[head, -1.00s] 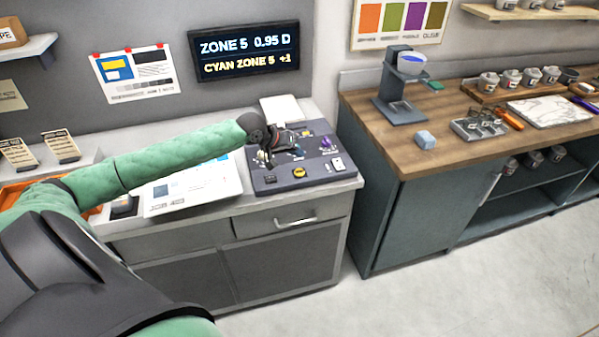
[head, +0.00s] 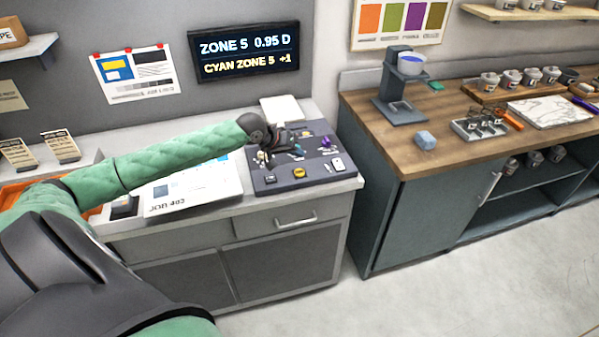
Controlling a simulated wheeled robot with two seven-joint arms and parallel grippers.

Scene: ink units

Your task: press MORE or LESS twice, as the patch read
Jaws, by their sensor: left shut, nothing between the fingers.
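A dark control console (head: 262,184) lies on the grey cabinet top. It bears a yellow button (head: 299,172) at its front, a white switch (head: 337,164) at the right and a purple knob (head: 325,142) behind. Labels on it are too small to read. My left gripper (head: 264,158) is shut and empty over the console's back left part; whether it touches a control I cannot tell. It hides part of the panel. A wall display (head: 244,52) reads "ZONE 5 0.95 D" and "CYAN ZONE 5 +1". My right gripper is not in view.
A printed sheet (head: 195,188) lies left of the console, partly under my left arm. Floor in front is clear.

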